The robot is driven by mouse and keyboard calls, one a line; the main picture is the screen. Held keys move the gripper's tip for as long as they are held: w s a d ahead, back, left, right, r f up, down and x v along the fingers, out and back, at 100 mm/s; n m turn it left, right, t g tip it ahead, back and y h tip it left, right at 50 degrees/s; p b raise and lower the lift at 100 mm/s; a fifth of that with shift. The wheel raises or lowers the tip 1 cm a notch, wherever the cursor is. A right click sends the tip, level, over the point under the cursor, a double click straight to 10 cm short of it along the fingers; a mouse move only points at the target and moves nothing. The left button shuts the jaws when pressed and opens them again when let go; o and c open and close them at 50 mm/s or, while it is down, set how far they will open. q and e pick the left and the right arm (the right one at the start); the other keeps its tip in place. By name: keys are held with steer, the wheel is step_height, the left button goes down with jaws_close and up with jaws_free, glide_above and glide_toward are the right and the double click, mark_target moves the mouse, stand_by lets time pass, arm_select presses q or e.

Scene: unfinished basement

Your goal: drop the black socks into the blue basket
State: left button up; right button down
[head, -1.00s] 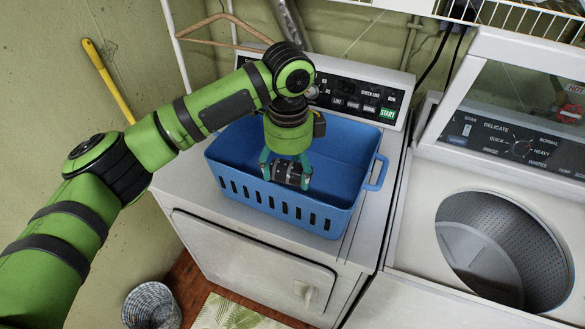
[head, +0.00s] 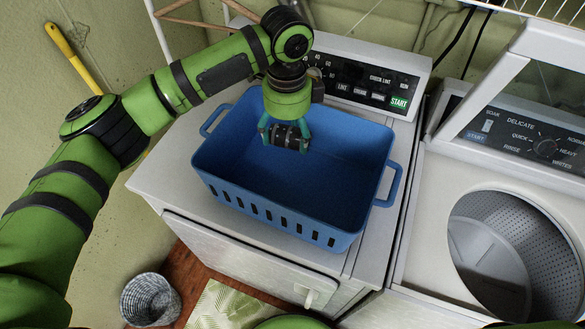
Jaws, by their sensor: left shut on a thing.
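The black socks (head: 287,137) are a small dark roll with lighter bands. My left gripper (head: 286,134) points down and is shut on them, with a teal finger on each side. The blue basket (head: 262,212) is an open plastic tub with slots along its front wall and a handle at each end. It stands on top of the white dryer. The gripper and socks show over the basket's opening, toward its back wall. Their exact height above the basket floor is hard to tell. The basket's visible inside is empty. My right gripper is out of view.
The dryer's control panel (head: 369,82) rises behind the basket. A white washer (head: 425,215) with its lid up and drum open stands to the right. A woven bin (head: 150,299) and a green-patterned mat (head: 222,308) are on the floor. A yellow handle (head: 75,58) leans at the left wall.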

arm_select(q)
step_height(320, 180, down, 3)
steer(key=shift+r+b, duration=0.1)
steer(key=shift+b, duration=1)
steer(key=shift+w+f+b, duration=0.35)
steer(key=shift+f+b, duration=0.55)
steer(key=shift+b, duration=0.05)
steer(key=shift+r, duration=0.1)
steer(key=shift+s+r, duration=0.1)
steer(key=shift+s, duration=0.05)
steer(key=o, duration=1.2)
step_height(320, 180, up, 12)
steer(key=shift+f, duration=0.1)
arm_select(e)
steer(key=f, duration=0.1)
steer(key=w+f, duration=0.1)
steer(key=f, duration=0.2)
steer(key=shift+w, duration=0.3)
